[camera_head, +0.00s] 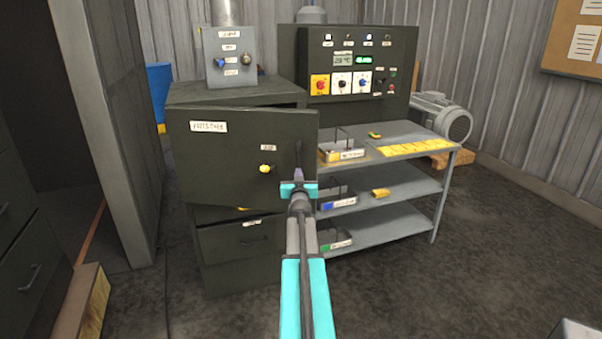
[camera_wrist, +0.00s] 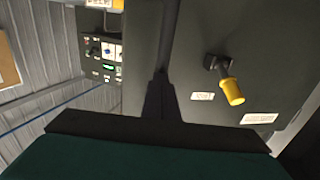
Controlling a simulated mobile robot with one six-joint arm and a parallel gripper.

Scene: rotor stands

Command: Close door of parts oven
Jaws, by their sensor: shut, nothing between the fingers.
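The parts oven (camera_head: 235,93) is a dark grey cabinet at left centre in the head view. Its door (camera_head: 215,165), with a white label, stands out in front of the cabinet, apparently ajar. A yellow-gripped latch handle (camera_head: 266,168) sits on the door face; it also shows in the wrist view (camera_wrist: 233,90). My gripper (camera_head: 299,152) is shut and empty, by the door's right-hand part, to the right of the latch. In the wrist view its dark fingers (camera_wrist: 160,85) lie over the door's free edge. I cannot tell whether they touch it.
A grey shelf table (camera_head: 410,135) with labelled trays stands right of the oven. Behind it is a control panel (camera_head: 357,65). A drawer (camera_head: 240,238) lies below the door. A motor (camera_head: 440,115) stands at the right.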

